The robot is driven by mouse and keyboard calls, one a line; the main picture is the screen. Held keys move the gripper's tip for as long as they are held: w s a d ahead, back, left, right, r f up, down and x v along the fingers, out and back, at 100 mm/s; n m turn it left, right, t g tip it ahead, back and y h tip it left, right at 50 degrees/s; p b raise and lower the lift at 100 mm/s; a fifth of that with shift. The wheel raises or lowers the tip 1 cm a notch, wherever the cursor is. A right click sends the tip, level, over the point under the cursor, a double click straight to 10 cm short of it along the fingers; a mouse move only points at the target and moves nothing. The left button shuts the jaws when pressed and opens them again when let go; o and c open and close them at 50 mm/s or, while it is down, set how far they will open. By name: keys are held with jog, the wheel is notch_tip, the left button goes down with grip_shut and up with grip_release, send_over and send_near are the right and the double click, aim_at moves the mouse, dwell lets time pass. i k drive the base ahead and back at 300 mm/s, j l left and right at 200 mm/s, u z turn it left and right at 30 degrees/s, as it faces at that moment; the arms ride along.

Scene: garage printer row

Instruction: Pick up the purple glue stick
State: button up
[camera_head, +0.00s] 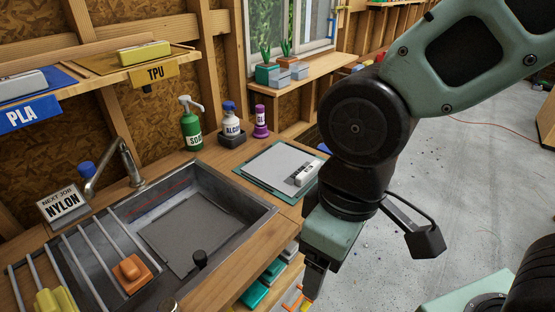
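The purple glue stick (261,123) stands upright on the wooden bench at the back, right of a spray bottle labelled ALCOHOL. It has a pale label band around its middle. My gripper (314,280) hangs pointing down at the front right edge of the bench, well apart from the glue stick and nearer the camera. Its fingers show edge-on and dark, so I cannot tell whether they are open or shut.
A green SOAP bottle (191,126) and the alcohol bottle (231,118) stand left of the glue stick. A mat (257,172) with a white block (306,173) lies in front of it. The sink (262,211) and faucet (130,163) are at left. Open floor lies right.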

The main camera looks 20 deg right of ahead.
aim_at(259, 109)
jog(key=i+l+u, duration=0.1)
jog(key=u, duration=0.45)
jog(key=i+l+u, duration=0.15)
jog(key=l, duration=0.2)
jog(key=i+l+u, duration=0.15)
jog(key=l, duration=0.2)
jog(key=l+u, duration=0.15)
jog(key=l, duration=0.2)
jog(key=i+l+u, duration=0.15)
jog(key=l, duration=0.2)
jog(key=i+l, duration=0.1)
jog(key=l, duration=0.35)
jog(key=i+l, duration=0.1)
jog(key=l, duration=0.3)
